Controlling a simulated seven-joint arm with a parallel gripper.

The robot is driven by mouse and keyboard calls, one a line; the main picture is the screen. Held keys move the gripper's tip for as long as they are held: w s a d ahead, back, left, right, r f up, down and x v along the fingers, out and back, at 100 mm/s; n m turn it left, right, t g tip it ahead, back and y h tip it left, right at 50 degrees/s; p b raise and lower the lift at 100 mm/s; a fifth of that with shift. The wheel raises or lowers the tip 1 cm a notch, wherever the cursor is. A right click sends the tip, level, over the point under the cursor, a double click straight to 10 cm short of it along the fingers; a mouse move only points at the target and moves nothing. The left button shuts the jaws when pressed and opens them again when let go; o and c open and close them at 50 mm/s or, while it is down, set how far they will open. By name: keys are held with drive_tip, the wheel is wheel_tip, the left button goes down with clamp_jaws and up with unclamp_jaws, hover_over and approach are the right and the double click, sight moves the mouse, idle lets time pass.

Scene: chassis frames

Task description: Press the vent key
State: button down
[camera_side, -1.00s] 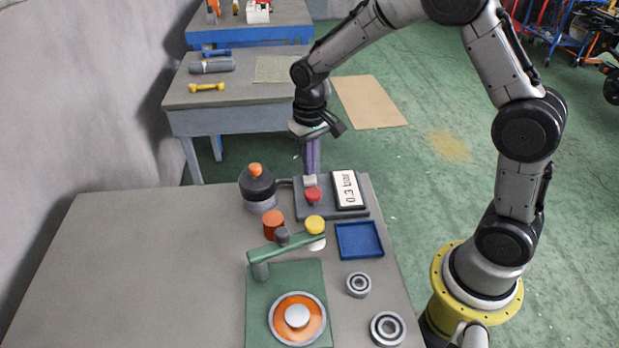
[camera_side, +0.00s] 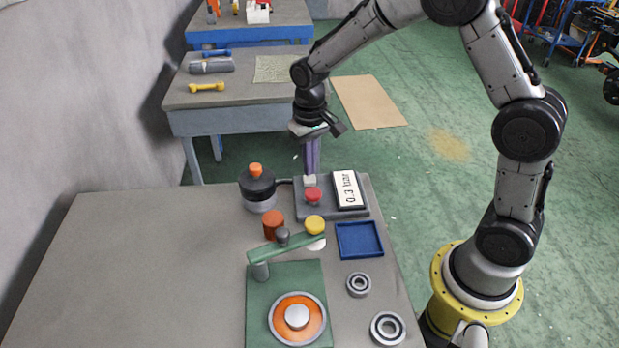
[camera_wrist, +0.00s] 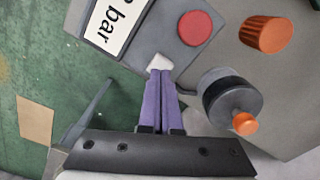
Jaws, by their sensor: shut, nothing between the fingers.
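A grey panel (camera_side: 331,208) stands at the far right of the table, with a red round button (camera_side: 313,196), a display (camera_side: 348,190) reading about 0.3 bar, and a small pale key (camera_side: 310,181). The key, unlabelled in these views, also shows in the wrist view (camera_wrist: 159,62) beside the red button (camera_wrist: 194,28). My gripper (camera_side: 311,173) points down with its purple fingers together and empty. In the wrist view the fingertips (camera_wrist: 160,73) are at the pale key and partly cover it. I cannot tell whether they touch it or whether it is pushed down.
A black pot with an orange cap (camera_side: 257,188) stands left of the panel. In front are an orange knob (camera_side: 273,226), a yellow knob (camera_side: 315,225), a green lever (camera_side: 285,248), a blue tray (camera_side: 359,240) and two bearing rings (camera_side: 358,285). The table's left side is clear.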

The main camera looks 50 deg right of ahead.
drive_tip(key=shift+f, duration=0.2)
drive_tip(key=shift+f, duration=0.35)
drive_tip(key=shift+f, duration=0.55)
drive_tip(key=shift+r, duration=1.1)
drive_tip(key=shift+r, duration=2.5)
